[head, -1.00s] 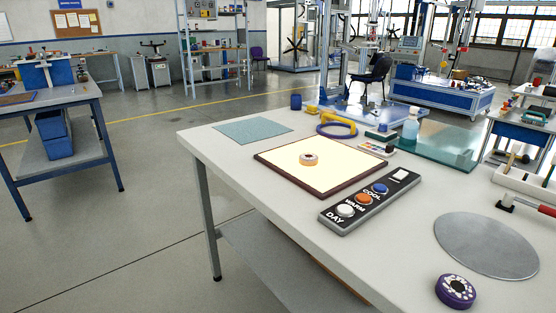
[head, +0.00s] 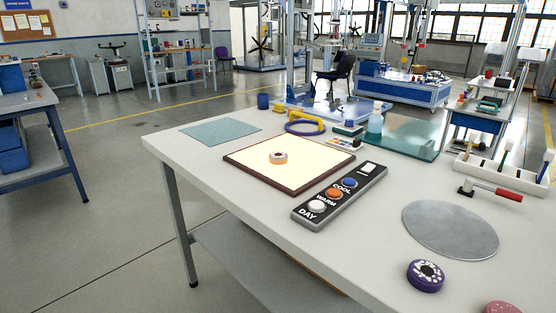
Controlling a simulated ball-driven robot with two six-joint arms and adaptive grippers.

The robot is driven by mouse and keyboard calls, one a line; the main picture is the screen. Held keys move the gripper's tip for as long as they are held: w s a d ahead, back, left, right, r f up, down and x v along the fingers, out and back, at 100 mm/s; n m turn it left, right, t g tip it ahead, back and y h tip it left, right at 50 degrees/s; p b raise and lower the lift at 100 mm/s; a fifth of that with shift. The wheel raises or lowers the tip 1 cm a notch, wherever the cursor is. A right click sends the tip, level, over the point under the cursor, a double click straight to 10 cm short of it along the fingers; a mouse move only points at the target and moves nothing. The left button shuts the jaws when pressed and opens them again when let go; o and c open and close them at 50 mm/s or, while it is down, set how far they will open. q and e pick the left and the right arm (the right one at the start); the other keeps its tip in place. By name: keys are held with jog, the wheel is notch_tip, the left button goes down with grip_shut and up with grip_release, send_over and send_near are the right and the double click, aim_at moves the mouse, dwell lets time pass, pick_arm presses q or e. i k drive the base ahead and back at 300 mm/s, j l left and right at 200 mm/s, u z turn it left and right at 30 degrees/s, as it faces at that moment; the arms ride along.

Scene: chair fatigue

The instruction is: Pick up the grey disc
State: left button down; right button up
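A flat round grey disc (head: 451,230) lies on the right part of the white worktable (head: 190,149) in the head view. It looks like thin metal and nothing rests on it. A purple round piece with a white pattern on top (head: 426,275) lies just in front of it, apart from it. Neither of my grippers shows in the head view.
A black button panel (head: 340,195) and a framed light panel (head: 236,161) bearing a small round piece (head: 278,158) lie left of the disc. A red-handled hammer (head: 491,190) lies behind it. A pinkish round piece (head: 502,307) shows at the bottom edge.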

aim_at(277, 158)
jog(key=j+u, duration=0.75)
jog(key=l, duration=0.1)
